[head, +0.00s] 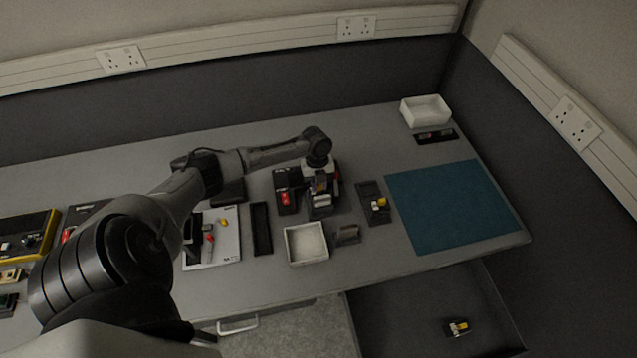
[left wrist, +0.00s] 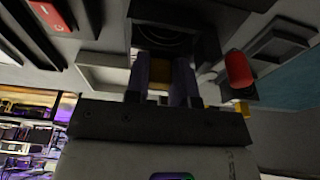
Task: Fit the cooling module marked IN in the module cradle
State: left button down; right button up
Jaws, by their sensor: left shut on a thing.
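My left gripper (head: 320,188) is over the middle of the table. It is shut on a module with a yellow part (left wrist: 159,73), which shows between the two fingers in the left wrist view. A dark block with a round recess (left wrist: 165,36) lies just beyond the fingertips there. I cannot tell whether the module touches it or sits in it. No IN mark is readable, and I cannot tell which dark fixture is the cradle. A dark unit with a red switch (head: 285,198) stands left of the gripper. My right gripper is not in view.
A dark plate with a yellow and white part (head: 378,203) lies right of the gripper. A white tray (head: 306,258) is in front. Another white tray (head: 425,110) stands at the back right. The blue mat (head: 450,205) is clear. A yellow-and-white part (head: 457,327) lies below the table edge.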

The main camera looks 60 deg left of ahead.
pick_arm(q)
jog(key=c, duration=0.6)
grip_release()
jog(key=shift+o, duration=0.2)
jog(key=shift+r, duration=0.1)
jog(key=shift+r+p, duration=0.7)
jog(key=shift+p, duration=0.05)
jog(key=shift+r+p, duration=2.75)
jog(key=shift+r, duration=0.25)
